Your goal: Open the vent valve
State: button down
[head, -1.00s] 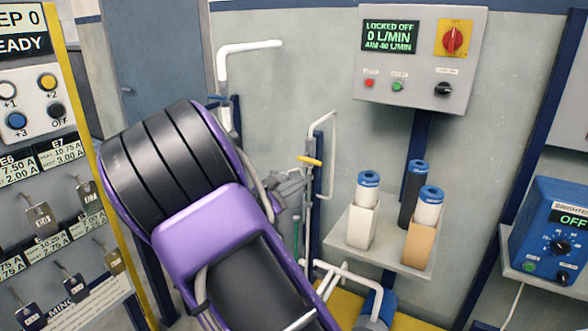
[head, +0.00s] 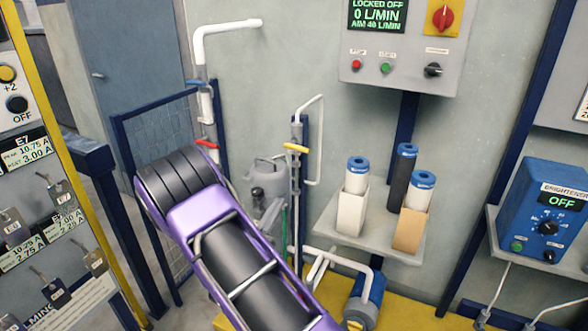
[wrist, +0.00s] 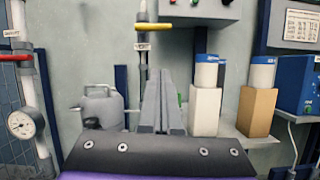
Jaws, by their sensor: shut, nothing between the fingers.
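The vent valve is a yellow lever handle (head: 296,148) on a thin vertical white pipe beside a dark blue post. In the wrist view the yellow handle (wrist: 153,26) lies roughly level, across the pipe, with a small VENT label (wrist: 142,46) below it. My gripper (wrist: 162,78) is shut and empty; its grey fingers point up toward the pipe, below the handle and apart from it in the picture. In the head view my purple and black arm hides much of the gripper, which is low and left of the valve.
A red handle (head: 207,144) sits on the left white pipe, with a gauge (wrist: 20,124) below. A shelf (head: 385,237) with boxed filter cartridges is to the right. The control panel (head: 405,45) reads LOCKED OFF, 0 L/MIN.

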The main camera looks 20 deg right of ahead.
aim_at(297, 148)
jog(key=s+r+p+x, duration=0.1)
jog(key=r+x, duration=0.1)
jog(key=x, duration=1)
jog(key=shift+w+r, duration=0.3)
jog(key=shift+r, duration=0.2)
jog(key=shift+w+p, duration=0.1)
jog(key=shift+p, duration=0.2)
jog(key=shift+n, duration=0.3)
jog(key=shift+r+y, duration=0.15)
jog(key=shift+y, duration=0.15)
